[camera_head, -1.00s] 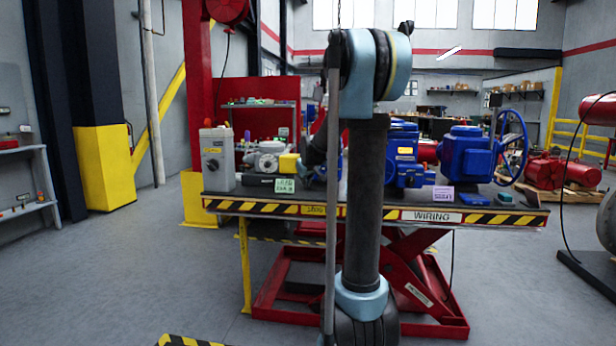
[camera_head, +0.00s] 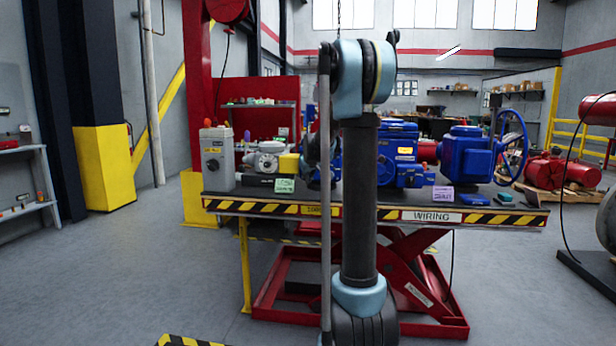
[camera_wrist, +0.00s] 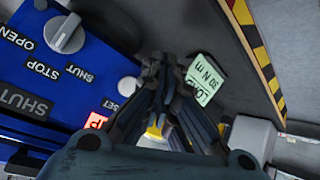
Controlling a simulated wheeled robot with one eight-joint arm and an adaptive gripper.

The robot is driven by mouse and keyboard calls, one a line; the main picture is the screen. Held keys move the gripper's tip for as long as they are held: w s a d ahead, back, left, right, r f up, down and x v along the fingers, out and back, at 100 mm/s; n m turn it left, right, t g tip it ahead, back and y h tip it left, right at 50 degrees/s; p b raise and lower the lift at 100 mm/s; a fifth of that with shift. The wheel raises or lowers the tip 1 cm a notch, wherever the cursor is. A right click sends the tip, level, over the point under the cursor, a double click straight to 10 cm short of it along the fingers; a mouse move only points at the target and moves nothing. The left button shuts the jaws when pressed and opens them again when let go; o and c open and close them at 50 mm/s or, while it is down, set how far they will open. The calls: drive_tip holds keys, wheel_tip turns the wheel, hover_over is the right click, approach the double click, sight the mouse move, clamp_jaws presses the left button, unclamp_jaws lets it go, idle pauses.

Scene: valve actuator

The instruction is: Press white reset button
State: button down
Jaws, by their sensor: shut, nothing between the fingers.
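The white reset button (camera_wrist: 128,86) is a pale round cap on the blue actuator panel (camera_wrist: 60,95) in the wrist view. A partly covered label ending in "SET" is beside it. My gripper (camera_wrist: 160,62) is shut and empty, with its tips just right of the button in the picture. I cannot tell how far the tips are from the panel. A grey selector knob (camera_wrist: 66,33) is at the panel's upper left, near "OPEN", "STOP" and "SHUT" labels. In the head view my own arm hides the gripper and the button.
A lit red indicator (camera_wrist: 95,121) is on the panel left of my fingers. A green tag (camera_wrist: 203,82) lies right of them. The bench (camera_head: 300,209) also holds a grey box (camera_head: 217,160) and a blue actuator with a handwheel (camera_head: 512,140).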

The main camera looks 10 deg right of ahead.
drive_tip(key=shift+w+d, duration=0.25)
drive_tip(key=shift+w, duration=0.5)
drive_tip(key=shift+w+d, duration=0.2)
drive_tip(key=shift+w, duration=0.5)
drive_tip(key=shift+w, duration=0.1)
idle(0.4)
drive_tip(key=shift+w+d, duration=0.15)
drive_tip(key=shift+w, duration=0.15)
drive_tip(key=shift+w+d, duration=0.15)
drive_tip(key=shift+w, duration=0.3)
idle(0.8)
drive_tip(key=shift+s, duration=0.15)
drive_tip(key=shift+s+a, duration=0.3)
drive_tip(key=shift+s, duration=0.4)
drive_tip(key=shift+s, duration=0.1)
drive_tip(key=shift+s+a, duration=0.25)
drive_tip(key=shift+s, duration=0.5)
drive_tip(key=shift+s+a, duration=0.25)
drive_tip(key=shift+s, duration=0.55)
drive_tip(key=shift+s+a, duration=0.25)
drive_tip(key=shift+s, duration=0.5)
